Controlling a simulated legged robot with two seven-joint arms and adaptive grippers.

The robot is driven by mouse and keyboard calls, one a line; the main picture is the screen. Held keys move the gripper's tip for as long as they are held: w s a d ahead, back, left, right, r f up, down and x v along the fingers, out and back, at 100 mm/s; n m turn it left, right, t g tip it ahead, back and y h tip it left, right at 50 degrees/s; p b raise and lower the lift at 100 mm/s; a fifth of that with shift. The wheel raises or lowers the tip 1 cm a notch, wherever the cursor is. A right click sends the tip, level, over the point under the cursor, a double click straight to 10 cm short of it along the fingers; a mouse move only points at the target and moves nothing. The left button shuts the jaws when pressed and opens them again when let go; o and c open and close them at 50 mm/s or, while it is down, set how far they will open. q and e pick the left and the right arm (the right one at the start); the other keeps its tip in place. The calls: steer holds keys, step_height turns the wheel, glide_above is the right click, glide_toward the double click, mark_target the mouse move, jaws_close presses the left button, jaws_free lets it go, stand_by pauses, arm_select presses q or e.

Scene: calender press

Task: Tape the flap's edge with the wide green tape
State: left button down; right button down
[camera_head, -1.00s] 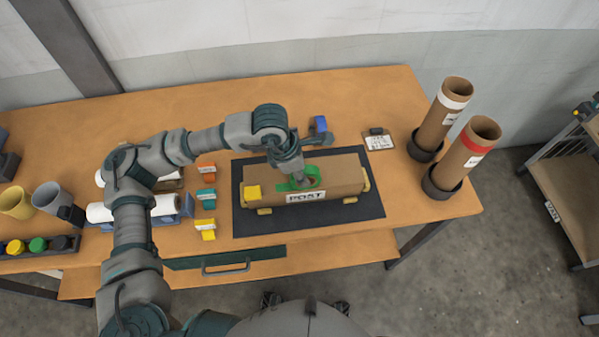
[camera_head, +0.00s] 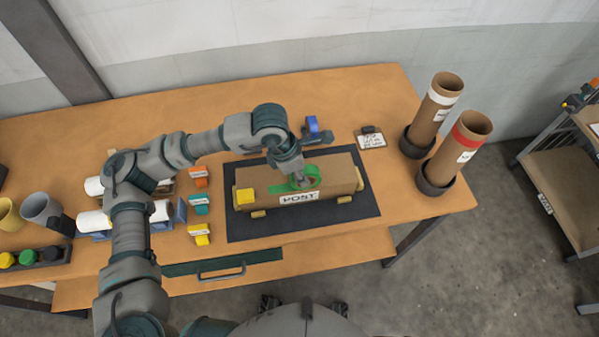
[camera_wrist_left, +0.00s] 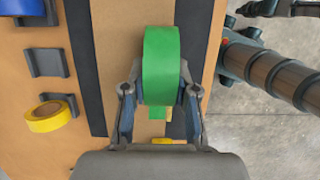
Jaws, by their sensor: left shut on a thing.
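A long brown parcel (camera_head: 335,180) with a white POST label lies on a dark mat (camera_head: 270,229). My left gripper (camera_head: 299,182) is shut on a green tape roll (camera_head: 314,174), just above the parcel's middle. In the left wrist view the green roll (camera_wrist_left: 161,62) stands between the two fingers (camera_wrist_left: 158,95), and a short green piece shows under it. I cannot tell if the roll touches the parcel. The flap's edge is hard to make out. My right gripper is not in view.
A blue roll (camera_head: 312,125) stands behind. The left wrist view shows a yellow roll (camera_wrist_left: 48,118) beside an empty grey holder (camera_wrist_left: 47,62). Two cardboard tubes (camera_head: 462,143) stand right; coloured blocks (camera_head: 200,205) are left.

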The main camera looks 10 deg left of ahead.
mark_target(315, 169)
arm_select(q)
steer(key=shift+d, duration=0.1)
steer(key=shift+w+d, duration=0.15)
steer(key=shift+d, duration=0.3)
stand_by(0.4)
steer(key=shift+w+d+b, duration=0.15)
steer(key=shift+d+b, duration=0.25)
steer(key=shift+d, duration=0.2)
steer(key=shift+d, duration=0.1)
steer(key=shift+w+d, duration=0.2)
steer(key=shift+d, duration=0.25)
steer(key=shift+d, duration=0.1)
steer(key=shift+w+d+b, duration=0.15)
steer(key=shift+d+b, duration=0.2)
steer(key=shift+d, duration=0.15)
